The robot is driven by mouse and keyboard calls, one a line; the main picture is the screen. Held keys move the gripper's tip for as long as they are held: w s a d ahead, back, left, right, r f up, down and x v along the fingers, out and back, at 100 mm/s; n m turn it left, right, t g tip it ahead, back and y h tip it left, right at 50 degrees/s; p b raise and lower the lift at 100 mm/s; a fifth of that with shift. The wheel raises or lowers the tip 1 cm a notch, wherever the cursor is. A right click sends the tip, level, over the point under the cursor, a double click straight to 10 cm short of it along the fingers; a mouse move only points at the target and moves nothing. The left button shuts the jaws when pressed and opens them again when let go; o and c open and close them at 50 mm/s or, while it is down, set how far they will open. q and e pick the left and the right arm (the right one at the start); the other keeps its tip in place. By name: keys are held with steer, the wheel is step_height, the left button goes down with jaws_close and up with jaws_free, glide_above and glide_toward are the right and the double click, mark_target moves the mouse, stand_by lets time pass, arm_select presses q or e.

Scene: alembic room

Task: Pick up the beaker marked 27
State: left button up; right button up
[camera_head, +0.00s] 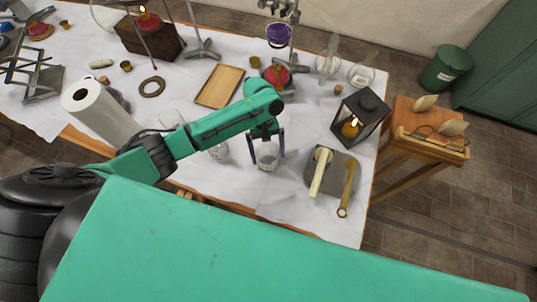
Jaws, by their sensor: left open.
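My left gripper (266,152) reaches over the white table from the left, pointing down. It is open, with one finger to each side of a small clear glass beaker (267,160). Any gap between the fingers and the glass is too small to tell. A second clear beaker (219,151) stands to the left, partly hidden by my arm. A third clear glass vessel (172,118) shows behind the arm. No number can be read on any of them. My right gripper is not in view.
To the right lie a grey slab with a pale handle (319,172) and a brass tool (347,190), near a black lantern (361,116). A wooden tray (219,86), a purple-filled vessel (279,35) on a stand and a paper roll (95,105) are also on the table (290,216).

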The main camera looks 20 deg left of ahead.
arm_select(q)
steer(key=shift+s+f, duration=0.25)
steer(key=shift+f, duration=0.15)
steer(key=shift+s, duration=0.1)
steer(key=c, duration=1.2)
